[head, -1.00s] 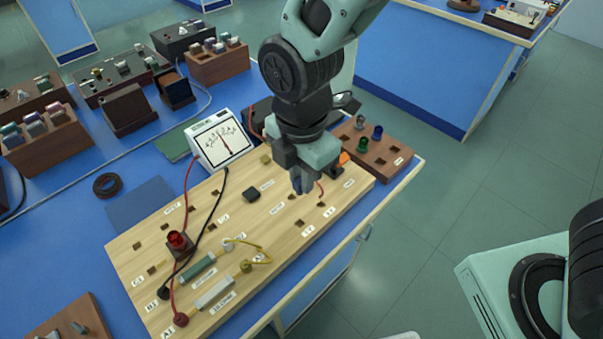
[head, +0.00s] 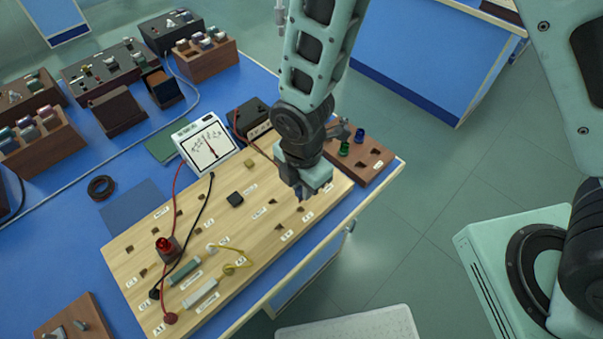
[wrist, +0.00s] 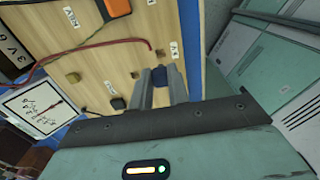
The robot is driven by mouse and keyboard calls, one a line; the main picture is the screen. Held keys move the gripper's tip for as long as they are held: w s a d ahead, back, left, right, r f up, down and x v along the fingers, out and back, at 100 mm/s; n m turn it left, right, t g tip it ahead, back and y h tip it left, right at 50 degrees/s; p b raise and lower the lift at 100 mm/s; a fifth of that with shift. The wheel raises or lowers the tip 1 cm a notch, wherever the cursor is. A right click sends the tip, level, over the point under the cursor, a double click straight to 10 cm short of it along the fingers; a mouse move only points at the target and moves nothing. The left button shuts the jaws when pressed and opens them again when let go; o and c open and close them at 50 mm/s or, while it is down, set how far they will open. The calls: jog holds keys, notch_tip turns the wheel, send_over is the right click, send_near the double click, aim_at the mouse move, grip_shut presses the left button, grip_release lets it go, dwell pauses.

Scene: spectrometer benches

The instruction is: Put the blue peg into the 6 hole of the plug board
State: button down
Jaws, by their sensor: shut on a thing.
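My gripper (head: 303,193) is over the right end of the wooden plug board (head: 255,215). In the wrist view my gripper (wrist: 160,82) is shut on a dark blue peg (wrist: 160,76), gripped between its two fingers. Dark holes with small white labels lie along the board's near right edge; the label digits are too small to read, so I cannot tell which is the 6 hole. In the wrist view one hole (wrist: 159,52) lies just beyond the fingertips. The peg's lower end is hidden, and I cannot tell its height above the board.
A brown rack (head: 377,163) with blue and green pegs stands right of my gripper. A meter (head: 205,143), black block (head: 235,199), red lamp (head: 166,246) and wired parts are on or beside the board.

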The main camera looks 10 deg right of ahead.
jog(key=shift+f+b, duration=2.45)
jog(key=shift+f, duration=0.8)
jog(key=c, duration=1.3)
grip_release()
jog(key=shift+o, duration=0.2)
jog(key=shift+r, duration=0.1)
notch_tip(320, 180, up, 17)
jog(key=shift+r+b, duration=0.15)
jog(key=shift+b, duration=0.25)
jog(key=s+d+r+m, duration=0.4)
jog(key=s+d+m, duration=0.3)
jog(key=s+m, duration=0.4)
jog(key=m, duration=0.6)
jog(key=shift+s+d+r+y, duration=0.15)
jog(key=shift+s+d+y, duration=0.15)
jog(key=shift+d, duration=0.05)
